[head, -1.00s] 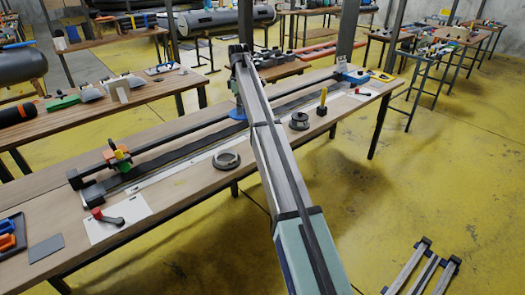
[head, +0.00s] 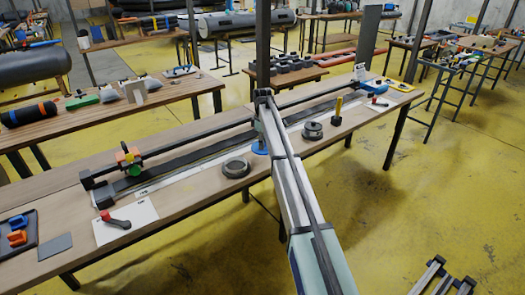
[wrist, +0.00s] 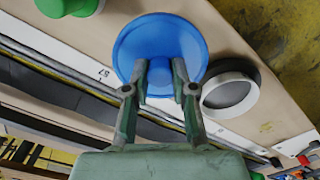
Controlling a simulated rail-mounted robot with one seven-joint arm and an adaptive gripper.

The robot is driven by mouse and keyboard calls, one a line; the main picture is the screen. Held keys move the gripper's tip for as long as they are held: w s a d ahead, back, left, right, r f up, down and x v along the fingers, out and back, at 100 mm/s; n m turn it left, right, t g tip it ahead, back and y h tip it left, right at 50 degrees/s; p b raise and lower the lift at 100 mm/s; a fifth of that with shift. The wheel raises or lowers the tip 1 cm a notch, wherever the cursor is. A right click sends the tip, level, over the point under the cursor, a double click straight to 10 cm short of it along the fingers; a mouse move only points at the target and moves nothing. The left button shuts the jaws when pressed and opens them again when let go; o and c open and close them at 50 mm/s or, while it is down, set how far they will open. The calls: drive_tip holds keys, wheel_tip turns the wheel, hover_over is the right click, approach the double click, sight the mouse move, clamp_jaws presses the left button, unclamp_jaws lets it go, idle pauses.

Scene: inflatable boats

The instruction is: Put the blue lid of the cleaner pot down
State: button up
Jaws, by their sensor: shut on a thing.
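The blue lid (wrist: 190,48) is a round disc with a raised middle, seen in the wrist view. My gripper (wrist: 160,80) is shut on the raised middle of the lid. In the head view the lid (head: 260,147) shows low over the long wooden workbench (head: 185,207), beside the end of my arm. I cannot tell whether it touches the bench. Which thing is the cleaner pot is not clear. A green round thing (wrist: 68,6) is cut off at the top left of the wrist view.
A grey ring (head: 236,167) lies just left of the lid; it also shows in the wrist view (wrist: 230,92). A dark round part (head: 312,130) and a yellow-handled tool (head: 338,110) stand to the right. A long rail runs behind. Bare bench lies near the front edge.

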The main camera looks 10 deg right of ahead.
sight(262, 158)
drive_tip(key=shift+f+p, duration=0.35)
drive_tip(key=shift+f, duration=2.1)
drive_tip(key=shift+f, duration=0.2)
drive_tip(key=o, duration=0.8)
drive_tip(key=shift+r, duration=0.15)
wheel_tip(262, 158, up, 12)
drive_tip(key=shift+r+b, duration=0.1)
drive_tip(key=shift+b, duration=0.85)
drive_tip(key=shift+s, duration=0.1)
